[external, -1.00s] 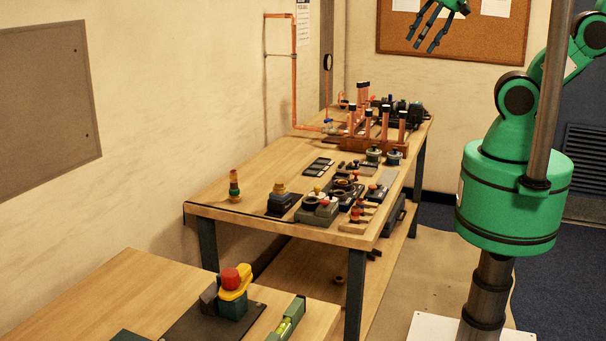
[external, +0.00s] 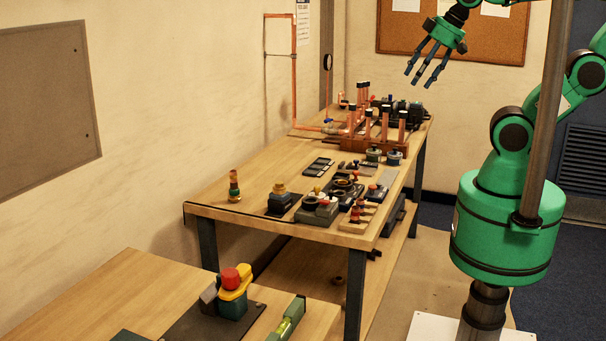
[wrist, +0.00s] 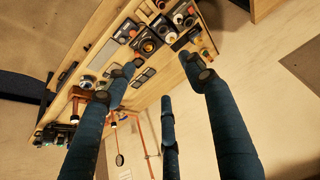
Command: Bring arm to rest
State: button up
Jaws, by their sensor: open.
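My gripper (external: 427,68) is green with dark blue fingers and hangs in the air in the external view, above the far end of the long workbench and in front of the cork board. Its fingers are spread, with nothing between them. In the wrist view the open fingers (wrist: 165,95) reach up from the bottom of the picture, with the bench and its parts beyond them. My arm comes in from the right, and its upper part leaves the top of the external view.
The long wooden workbench (external: 240,205) carries a copper pipe manifold (external: 362,140) at its far end and several small fixtures nearer. A second table (external: 90,305) with a red-topped device (external: 232,290) stands in front. A cork board (external: 490,40) hangs behind. Air around my gripper looks clear.

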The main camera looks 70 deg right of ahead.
notch_tip(320, 180, down, 7)
jog(key=b, duration=0.6)
jog(key=shift+f, duration=0.15)
dwell(0.8)
